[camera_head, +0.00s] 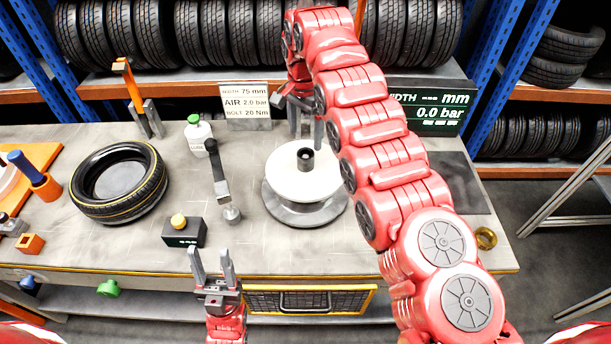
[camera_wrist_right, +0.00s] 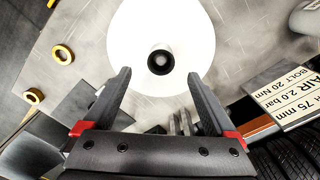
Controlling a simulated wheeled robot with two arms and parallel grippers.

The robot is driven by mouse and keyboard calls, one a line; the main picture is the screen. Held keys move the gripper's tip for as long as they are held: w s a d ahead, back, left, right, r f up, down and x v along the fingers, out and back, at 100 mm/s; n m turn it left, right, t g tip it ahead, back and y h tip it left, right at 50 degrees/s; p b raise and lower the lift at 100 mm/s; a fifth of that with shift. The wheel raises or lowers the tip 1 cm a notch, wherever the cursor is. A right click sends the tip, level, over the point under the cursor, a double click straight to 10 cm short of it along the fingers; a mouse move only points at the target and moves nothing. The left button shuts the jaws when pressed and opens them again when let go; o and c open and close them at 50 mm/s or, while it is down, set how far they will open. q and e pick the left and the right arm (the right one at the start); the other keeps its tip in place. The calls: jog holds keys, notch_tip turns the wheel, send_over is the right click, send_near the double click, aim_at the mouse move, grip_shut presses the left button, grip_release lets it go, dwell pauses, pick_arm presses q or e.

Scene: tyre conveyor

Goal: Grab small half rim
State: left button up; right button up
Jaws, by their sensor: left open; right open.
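A round rim-like piece stands on the bench. It has a white disc (camera_head: 287,184) on top, a dark central hub (camera_head: 306,158) and a grey round base (camera_head: 307,215) below. In the right wrist view the white disc (camera_wrist_right: 135,40) and its hub (camera_wrist_right: 161,62) lie beyond the fingers. My right gripper (camera_head: 306,125) is at the disc's far side, open and empty, partly hidden by its own arm. In its wrist view the open fingers (camera_wrist_right: 158,80) point at the hub on either side, apart from it. My left gripper (camera_head: 212,262) is open and empty at the bench's front edge.
A tyre (camera_head: 118,182) lies on the left. A black box with a yellow button (camera_head: 184,232), a grey upright tool (camera_head: 220,180) and a white bottle (camera_head: 198,136) stand between. A sign (camera_head: 246,103) is behind; a brass ring (camera_head: 485,238) lies at right.

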aim_at(305, 156)
jog(key=shift+f, duration=0.3)
jog(key=shift+s+f+p, duration=0.25)
jog(key=shift+f+p, duration=0.3)
jog(key=shift+f, duration=0.55)
jog(key=shift+w+f, duration=0.1)
jog(key=shift+f, duration=0.1)
jog(key=shift+w+f+p, duration=0.1)
jog(key=shift+f+p, duration=0.1)
jog(key=shift+p, duration=0.25)
notch_tip(305, 156, down, 4)
jog(key=p, duration=0.2)
jog(key=shift+w+d+p, duration=0.1)
jog(key=shift+p, duration=0.25)
jog(key=shift+w+f, duration=0.1)
jog(key=shift+f, duration=0.45)
grip_shut()
jog(key=shift+r, duration=0.1)
